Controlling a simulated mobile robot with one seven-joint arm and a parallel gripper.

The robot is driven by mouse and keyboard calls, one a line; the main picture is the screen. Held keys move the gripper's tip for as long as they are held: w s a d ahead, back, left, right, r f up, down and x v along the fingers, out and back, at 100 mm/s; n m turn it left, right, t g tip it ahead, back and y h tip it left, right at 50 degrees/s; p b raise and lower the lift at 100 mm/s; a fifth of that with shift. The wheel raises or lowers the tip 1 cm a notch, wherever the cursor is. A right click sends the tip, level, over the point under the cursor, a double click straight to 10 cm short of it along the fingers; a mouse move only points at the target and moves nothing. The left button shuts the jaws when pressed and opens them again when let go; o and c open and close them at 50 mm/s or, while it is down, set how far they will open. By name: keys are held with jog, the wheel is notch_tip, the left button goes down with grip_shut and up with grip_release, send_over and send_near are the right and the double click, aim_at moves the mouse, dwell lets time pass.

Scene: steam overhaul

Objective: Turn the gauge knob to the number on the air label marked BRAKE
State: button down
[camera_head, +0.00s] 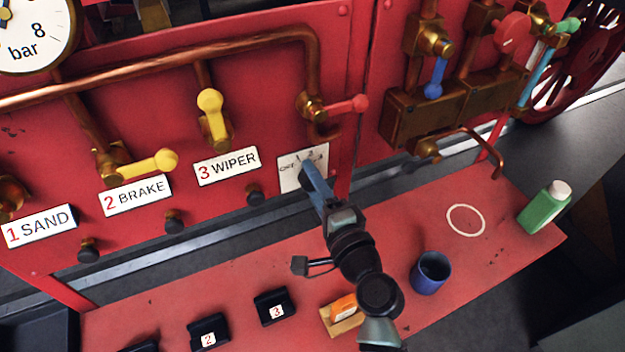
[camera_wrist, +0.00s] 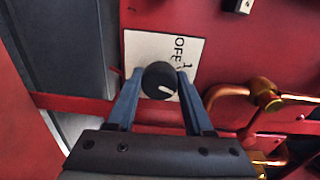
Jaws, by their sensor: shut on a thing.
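The BRAKE label (camera_head: 136,195) is a white plate with a red 2, under a yellow-handled valve in the head view. The gauge knob (camera_wrist: 159,78) is black and round, with a white pointer line aimed to the lower right in the wrist view. It sits on a white dial plate (camera_wrist: 143,48) marked OFF and 1; its other marks are hidden or unreadable. The plate (camera_head: 291,178) also shows in the head view, where my gripper covers the knob. My gripper (camera_head: 308,172) is shut on the knob, one blue finger on each side.
Labels 1 SAND (camera_head: 40,227) and 3 WIPER (camera_head: 227,166) flank BRAKE. A copper pipe with a red-handled valve (camera_head: 345,105) is close to the dial's upper right. The red shelf (camera_head: 400,220) below holds a blue cup (camera_head: 430,273), a green bottle (camera_head: 544,208) and black numbered holders (camera_head: 275,305).

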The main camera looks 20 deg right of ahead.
jog(key=shift+c, duration=1.4)
grip_release()
jog(key=shift+s, duration=0.1)
jog(key=s+b, duration=0.3)
jog(key=s, duration=0.9)
jog(key=shift+s+d+r, duration=0.2)
jog(key=shift+s, duration=0.2)
